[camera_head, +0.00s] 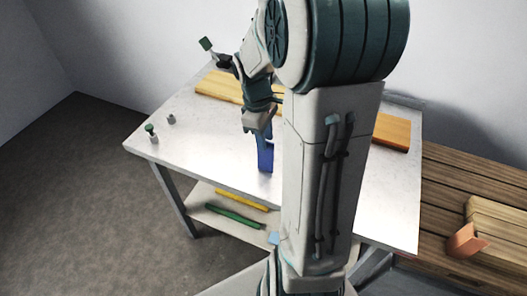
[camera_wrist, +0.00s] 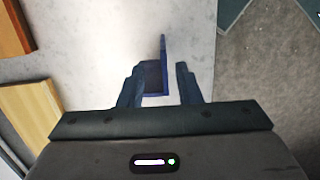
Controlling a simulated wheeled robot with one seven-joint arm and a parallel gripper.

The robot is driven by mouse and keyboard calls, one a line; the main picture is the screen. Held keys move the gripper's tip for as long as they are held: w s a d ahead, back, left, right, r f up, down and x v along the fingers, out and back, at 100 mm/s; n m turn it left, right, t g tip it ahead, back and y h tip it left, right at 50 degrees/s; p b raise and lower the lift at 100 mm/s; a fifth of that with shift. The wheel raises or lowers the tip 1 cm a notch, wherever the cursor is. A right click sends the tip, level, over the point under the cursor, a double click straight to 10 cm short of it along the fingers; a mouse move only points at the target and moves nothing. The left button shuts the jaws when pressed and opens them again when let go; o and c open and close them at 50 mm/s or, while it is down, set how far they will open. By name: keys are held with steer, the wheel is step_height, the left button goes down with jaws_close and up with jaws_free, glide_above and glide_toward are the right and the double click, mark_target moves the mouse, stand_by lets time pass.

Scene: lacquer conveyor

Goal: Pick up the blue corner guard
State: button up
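The blue corner guard (camera_head: 266,160) is on the light tabletop, just below my gripper (camera_head: 263,133) in the head view. In the wrist view the guard (camera_wrist: 163,48) shows as a thin upright blue edge with a darker face beside it. My gripper (camera_wrist: 159,68) is open, with one finger on each side of the guard. Light gaps show between the guard and the fingers, most clearly on the right. My arm hides part of the table in the head view, and the gripper body hides the near area in the wrist view.
Wooden boards lie at the table's back (camera_head: 218,87) and right (camera_head: 392,132). Small green-topped fittings (camera_head: 152,131) stand near the left edge. A yellow strip (camera_head: 241,199) and green strip (camera_head: 233,216) lie on the lower shelf. An orange angled piece (camera_head: 465,241) rests on the slatted wood at right.

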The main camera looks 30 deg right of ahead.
glide_above(266, 171)
steer(key=shift+w+d+f, duration=0.1)
steer(key=shift+f, duration=2.95)
jaws_close()
